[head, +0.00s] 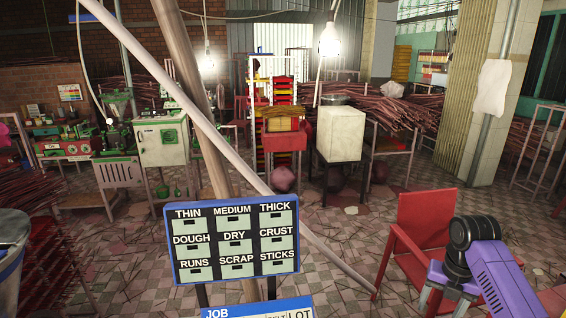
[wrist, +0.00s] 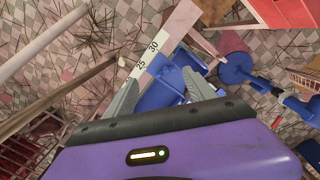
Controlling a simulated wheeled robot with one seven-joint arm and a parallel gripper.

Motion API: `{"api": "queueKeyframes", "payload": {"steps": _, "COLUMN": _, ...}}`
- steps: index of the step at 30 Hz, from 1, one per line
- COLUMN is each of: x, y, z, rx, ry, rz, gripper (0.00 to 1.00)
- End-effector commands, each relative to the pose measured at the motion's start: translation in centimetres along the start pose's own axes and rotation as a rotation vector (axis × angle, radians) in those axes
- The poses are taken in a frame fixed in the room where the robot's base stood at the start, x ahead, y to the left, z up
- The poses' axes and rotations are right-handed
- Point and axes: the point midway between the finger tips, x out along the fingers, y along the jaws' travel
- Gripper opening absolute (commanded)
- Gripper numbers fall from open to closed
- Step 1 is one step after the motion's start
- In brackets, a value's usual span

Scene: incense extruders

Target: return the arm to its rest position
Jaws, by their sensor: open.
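My arm shows in purple and black at the lower right of the head view. My gripper (head: 442,302) points down there, in front of the red chair (head: 422,226). In the wrist view, the two grey fingers of my gripper (wrist: 163,84) are spread apart, with nothing held between them. Beyond the fingers lie blue parts (wrist: 160,95) and a pale strip marked 25 and 30 (wrist: 146,58). I cannot tell how far below the fingertips they are.
A blue-framed board (head: 232,239) with labelled slots stands at front centre, with a JOB panel (head: 258,309) below it. Slanted poles cross the left and middle. A white box (head: 340,134) and a green-and-white machine (head: 162,142) stand farther back. Tiled floor shows between.

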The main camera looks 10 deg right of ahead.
Motion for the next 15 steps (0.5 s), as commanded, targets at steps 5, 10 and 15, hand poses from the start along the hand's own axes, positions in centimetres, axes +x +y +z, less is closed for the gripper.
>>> {"api": "queueKeyframes", "payload": {"steps": 5, "x": -2.9, "y": 3.1, "z": 5.7, "rx": 0.366, "ry": -0.247, "rz": 0.166, "gripper": 0.64}}
{"api": "queueKeyframes", "payload": {"steps": 10, "x": -3.8, "y": 7.8, "z": 7.3, "rx": 0.74, "ry": -0.384, "rz": 0.481, "gripper": 0.64}}
{"api": "queueKeyframes", "payload": {"steps": 15, "x": -3.7, "y": 12.4, "z": 4.8, "rx": 1.093, "ry": -0.362, "rz": 0.856, "gripper": 0.64}}
